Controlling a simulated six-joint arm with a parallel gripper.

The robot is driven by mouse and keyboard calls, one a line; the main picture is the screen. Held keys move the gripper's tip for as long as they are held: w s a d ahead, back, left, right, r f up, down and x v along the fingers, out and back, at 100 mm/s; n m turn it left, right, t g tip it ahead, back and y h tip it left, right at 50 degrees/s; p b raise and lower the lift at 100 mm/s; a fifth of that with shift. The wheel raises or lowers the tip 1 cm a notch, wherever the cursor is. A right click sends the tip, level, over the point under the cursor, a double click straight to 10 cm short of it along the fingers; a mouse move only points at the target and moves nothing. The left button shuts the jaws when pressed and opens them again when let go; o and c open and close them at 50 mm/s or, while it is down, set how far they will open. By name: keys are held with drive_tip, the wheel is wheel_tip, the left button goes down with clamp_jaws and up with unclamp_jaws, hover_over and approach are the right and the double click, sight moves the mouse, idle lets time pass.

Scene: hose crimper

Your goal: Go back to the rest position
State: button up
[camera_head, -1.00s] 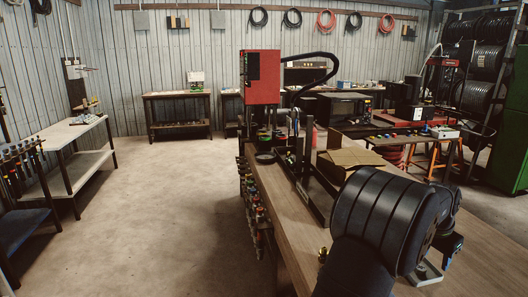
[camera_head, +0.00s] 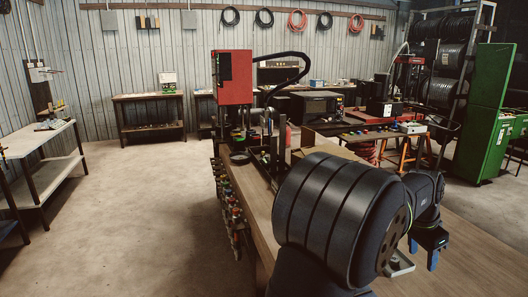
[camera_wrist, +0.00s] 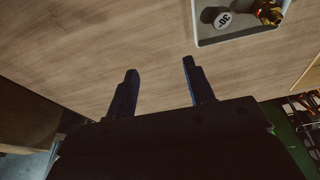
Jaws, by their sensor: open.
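My gripper (camera_head: 423,252) is at the right of the head view, above the wooden bench top (camera_head: 462,262). Its dark blue fingers are apart. In the wrist view my gripper (camera_wrist: 160,69) is open, with nothing between the fingers and bare wood beyond them. My thick black arm covers much of the bench in the head view.
A light tray (camera_wrist: 240,36) holds a grey marked cylinder (camera_wrist: 222,19) and a brass fitting (camera_wrist: 270,13), beyond the right finger. A red machine (camera_head: 234,78) stands at the bench's far end, with an open cardboard box (camera_head: 325,153) nearer. Bare wood lies around the gripper.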

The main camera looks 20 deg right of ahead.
drive_tip(key=w+a+f+m, duration=0.1)
drive_tip(key=w+f, duration=0.1)
drive_tip(key=w, duration=0.2)
drive_tip(key=w+a+f+m, duration=0.1)
drive_tip(key=w+a+f, duration=0.1)
drive_tip(key=w, duration=0.2)
drive_tip(key=w+a+f+m+g, duration=0.1)
drive_tip(key=w+a+f, duration=0.1)
drive_tip(key=w+f, duration=0.1)
drive_tip(key=shift+w+f, duration=0.1)
drive_tip(key=shift+w, duration=0.55)
drive_tip(key=s+d+r+n, duration=0.1)
drive_tip(key=s+d+r, duration=0.1)
drive_tip(key=s, duration=0.4)
drive_tip(key=s+d+r+n, duration=0.1)
drive_tip(key=s+d+r, duration=0.1)
drive_tip(key=s+r, duration=0.3)
drive_tip(key=shift+s+d+t, duration=0.15)
drive_tip(key=shift+s+t, duration=0.25)
drive_tip(key=shift+s, duration=0.15)
